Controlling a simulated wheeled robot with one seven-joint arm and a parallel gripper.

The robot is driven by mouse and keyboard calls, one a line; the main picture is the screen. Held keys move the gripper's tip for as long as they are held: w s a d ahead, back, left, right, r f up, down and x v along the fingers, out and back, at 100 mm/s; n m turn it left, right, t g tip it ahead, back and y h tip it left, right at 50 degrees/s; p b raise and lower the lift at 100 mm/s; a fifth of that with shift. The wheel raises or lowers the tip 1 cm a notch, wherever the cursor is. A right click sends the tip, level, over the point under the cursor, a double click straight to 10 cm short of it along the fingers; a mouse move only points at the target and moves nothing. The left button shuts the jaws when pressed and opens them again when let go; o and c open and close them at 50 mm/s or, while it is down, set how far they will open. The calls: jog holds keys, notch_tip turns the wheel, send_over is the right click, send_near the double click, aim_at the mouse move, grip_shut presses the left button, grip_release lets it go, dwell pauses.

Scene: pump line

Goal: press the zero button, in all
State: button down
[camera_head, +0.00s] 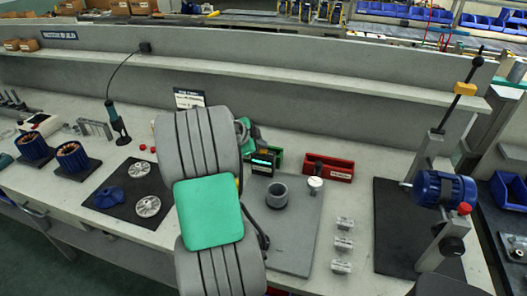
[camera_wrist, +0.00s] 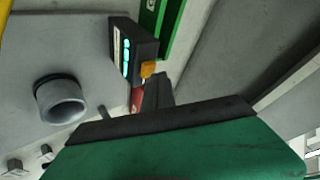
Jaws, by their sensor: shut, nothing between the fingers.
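A small black readout box with a lit green display (camera_head: 263,161) stands on the bench just right of my arm. In the wrist view the same readout box (camera_wrist: 132,48) shows its lit cyan face at the upper middle. A small orange piece (camera_wrist: 148,69) shows at the box's near lower corner; I cannot tell whether it is the zero button. My gripper (camera_wrist: 157,88) is shut and empty, its dark fingertips close to the orange piece. Whether they touch is unclear. In the head view my arm hides most of the gripper.
A grey cup (camera_head: 277,194) stands on a grey plate (camera_head: 292,246) beside the readout. A red bin (camera_head: 330,167) and a white-topped knob (camera_head: 315,184) are to the right. Several small metal blocks (camera_head: 343,243) lie in front. A blue motor (camera_head: 444,188) sits far right.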

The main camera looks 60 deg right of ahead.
aim_at(261, 152)
jog(key=shift+f+b, duration=0.45)
jog(key=shift+b, duration=0.1)
dwell(0.4)
jog(key=shift+r, duration=0.9)
jog(key=shift+r+p, duration=1.1)
jog(key=shift+r, duration=1.45)
